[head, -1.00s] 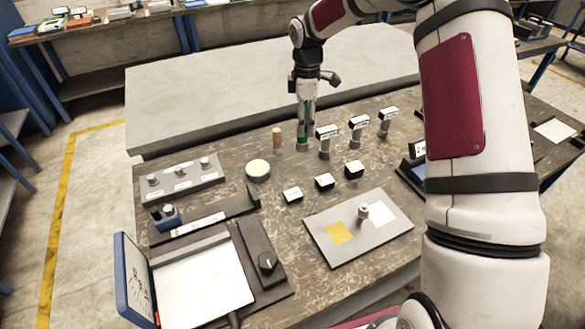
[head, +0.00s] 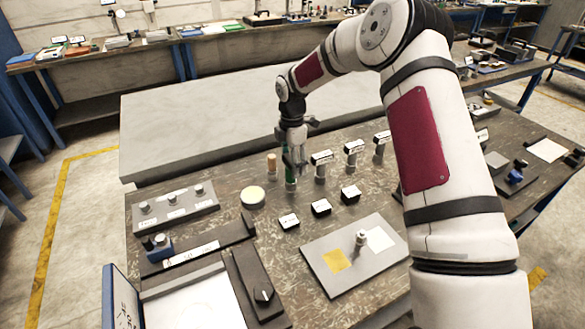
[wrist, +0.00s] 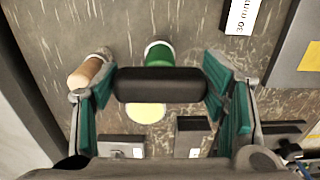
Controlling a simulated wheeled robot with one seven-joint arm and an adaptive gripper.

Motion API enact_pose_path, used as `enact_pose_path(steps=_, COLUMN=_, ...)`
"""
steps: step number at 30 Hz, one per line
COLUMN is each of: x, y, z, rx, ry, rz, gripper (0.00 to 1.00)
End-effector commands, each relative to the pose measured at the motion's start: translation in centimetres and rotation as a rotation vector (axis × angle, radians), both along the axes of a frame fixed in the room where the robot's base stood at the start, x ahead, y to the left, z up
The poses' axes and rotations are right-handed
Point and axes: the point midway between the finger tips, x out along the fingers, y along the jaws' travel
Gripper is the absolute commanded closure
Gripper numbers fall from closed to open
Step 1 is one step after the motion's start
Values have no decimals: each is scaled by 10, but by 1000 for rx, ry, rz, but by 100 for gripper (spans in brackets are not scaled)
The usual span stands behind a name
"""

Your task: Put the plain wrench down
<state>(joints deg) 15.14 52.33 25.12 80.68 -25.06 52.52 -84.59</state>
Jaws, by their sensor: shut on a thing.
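In the wrist view a black bar-shaped handle (wrist: 160,85), which I take to be the plain wrench, spans the gap between the teal pads of my gripper (wrist: 163,92). A green cylinder with a pale rim (wrist: 158,54) shows just behind the handle; I cannot tell if the two are joined. In the head view my gripper (head: 293,160) points down at the back of the dark worktop, over the green piece (head: 291,181). My fingers partly hide the wrench there, and whether its lower end touches the worktop is unclear.
A wooden peg (head: 272,165) stands close left of the green piece. Labelled posts, including one (head: 321,168), stand close right. A pale yellow disc (head: 252,196) and small black blocks (head: 320,207) lie nearer. A grey plate (head: 318,265) lies at front.

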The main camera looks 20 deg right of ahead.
Motion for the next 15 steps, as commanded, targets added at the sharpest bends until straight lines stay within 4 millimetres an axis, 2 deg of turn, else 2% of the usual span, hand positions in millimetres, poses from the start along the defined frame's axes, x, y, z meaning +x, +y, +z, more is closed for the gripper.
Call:
enact_pose_path(steps=3, x=-1, y=0, z=-17, rx=1, ry=2, rz=-1, gripper=85)
enact_pose_path(steps=6, x=0, y=0, z=-24, rx=1, ry=-1, rz=-1, gripper=85)
enact_pose_path(steps=15, x=1, y=0, z=-27, rx=0, ry=-1, rz=-1, gripper=85)
